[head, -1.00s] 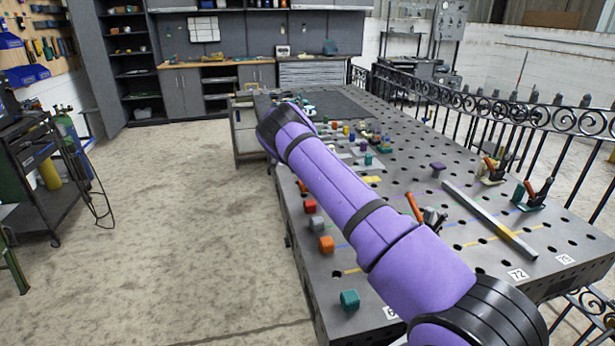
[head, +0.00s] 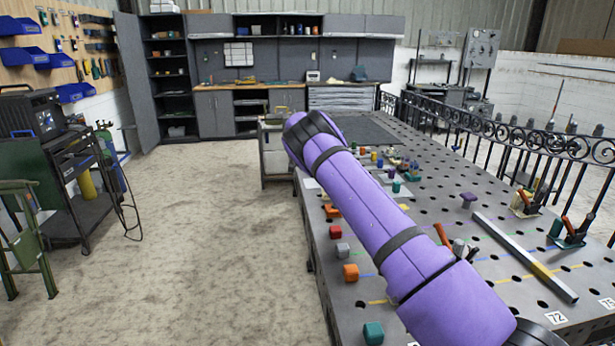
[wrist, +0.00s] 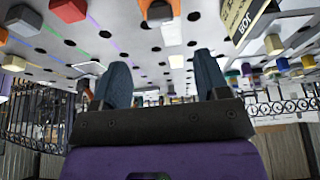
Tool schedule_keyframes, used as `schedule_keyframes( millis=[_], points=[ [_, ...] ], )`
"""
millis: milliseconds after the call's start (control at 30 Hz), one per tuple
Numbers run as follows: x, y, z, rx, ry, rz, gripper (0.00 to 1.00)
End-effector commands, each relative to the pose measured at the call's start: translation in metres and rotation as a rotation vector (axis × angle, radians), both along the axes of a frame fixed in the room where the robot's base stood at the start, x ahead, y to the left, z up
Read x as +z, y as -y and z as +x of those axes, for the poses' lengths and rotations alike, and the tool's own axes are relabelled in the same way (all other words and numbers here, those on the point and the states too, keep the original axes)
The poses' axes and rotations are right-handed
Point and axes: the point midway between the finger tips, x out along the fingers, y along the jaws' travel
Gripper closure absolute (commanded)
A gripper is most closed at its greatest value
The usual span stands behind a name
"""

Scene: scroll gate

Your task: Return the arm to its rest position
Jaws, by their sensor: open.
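My purple arm (head: 375,215) reaches out over the perforated metal table (head: 500,235) in the head view. Its far end hides the gripper there. In the wrist view my gripper (wrist: 165,75) shows two blue-grey fingers set well apart, with nothing between them. The tabletop and its blocks appear upside down above the fingers in that view, and the fingers look clear of them.
A red block (head: 335,232), an orange block (head: 351,272) and a teal block (head: 373,332) sit along the table's left edge. A metal bar (head: 525,257) lies at right near clamps (head: 572,232). A fence (head: 520,150) runs behind.

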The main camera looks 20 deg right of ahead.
Motion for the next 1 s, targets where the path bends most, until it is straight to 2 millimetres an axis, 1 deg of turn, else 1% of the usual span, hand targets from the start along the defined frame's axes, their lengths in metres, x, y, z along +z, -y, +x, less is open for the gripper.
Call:
schedule_keyframes(
  millis=[167,267,367,500,567,700,867,1000],
  points=[
    [0.001,0.0,0.0,0.001,0.001,0.002,0.32],
    [0.013,0.002,-0.004,0.011,0.004,0.014,0.32],
    [0.037,0.004,-0.013,0.034,0.011,0.044,0.32],
    [0.084,0.006,-0.034,0.097,0.024,0.105,0.32],
    [0.102,0.005,-0.045,0.131,0.029,0.129,0.32],
    [0.144,0.001,-0.072,0.217,0.043,0.187,0.32],
    [0.188,-0.008,-0.107,0.33,0.063,0.241,0.32],
    [0.222,-0.019,-0.142,0.438,0.082,0.282,0.32]
  ],
)
